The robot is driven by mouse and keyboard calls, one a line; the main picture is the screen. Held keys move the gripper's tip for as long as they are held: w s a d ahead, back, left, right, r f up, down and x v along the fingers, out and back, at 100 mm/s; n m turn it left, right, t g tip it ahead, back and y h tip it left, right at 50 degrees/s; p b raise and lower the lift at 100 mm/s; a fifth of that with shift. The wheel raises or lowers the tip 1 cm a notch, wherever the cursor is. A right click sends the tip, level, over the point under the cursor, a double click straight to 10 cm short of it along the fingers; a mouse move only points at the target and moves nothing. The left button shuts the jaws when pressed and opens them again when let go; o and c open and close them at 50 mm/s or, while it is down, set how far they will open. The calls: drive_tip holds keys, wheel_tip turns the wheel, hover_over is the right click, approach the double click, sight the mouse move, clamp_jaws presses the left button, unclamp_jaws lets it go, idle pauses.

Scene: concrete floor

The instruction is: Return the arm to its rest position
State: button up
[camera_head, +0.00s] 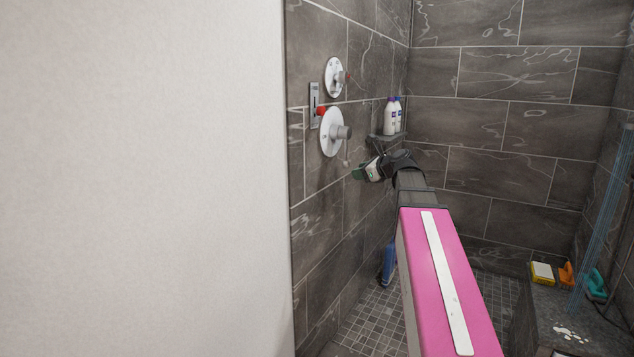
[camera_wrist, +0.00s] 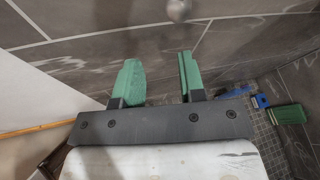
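My gripper (camera_head: 364,172) is at the end of my outstretched pink arm, close to the tiled shower wall on the left and below the round shower valves. In the wrist view my gripper (camera_wrist: 158,78) has two green fingers spread apart, with only grey tile visible between them. It holds nothing. In the head view the fingers are small and partly seen from the side.
A lower valve (camera_head: 332,132) and upper valve (camera_head: 334,77) stick out of the left wall. Bottles (camera_head: 390,116) stand on a corner shelf. A ledge (camera_head: 560,322) at right holds a yellow sponge (camera_head: 542,272) and brushes. A white wall (camera_head: 140,180) fills the left.

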drive_tip(key=s+a+f+n+g+h, duration=0.2)
drive_tip(key=s+f+n+g, duration=0.3)
drive_tip(key=f, duration=0.8)
drive_tip(key=s+a+f+n+g+h, duration=0.15)
drive_tip(key=s+f+n, duration=0.35)
drive_tip(key=f, duration=0.7)
drive_tip(key=s+f+n+g+h, duration=0.2)
drive_tip(key=s+f+n, duration=0.5)
drive_tip(key=f, duration=0.2)
drive_tip(key=s+d+f+n+g+h, duration=0.1)
drive_tip(key=s+f+n+g+h, duration=0.1)
drive_tip(key=s+f+n, duration=0.5)
wheel_tip(320, 180, down, 3)
drive_tip(key=shift+r+n+h, duration=0.2)
drive_tip(key=shift+n+h, duration=0.1)
drive_tip(key=shift+h, duration=0.45)
drive_tip(key=shift+d, duration=0.15)
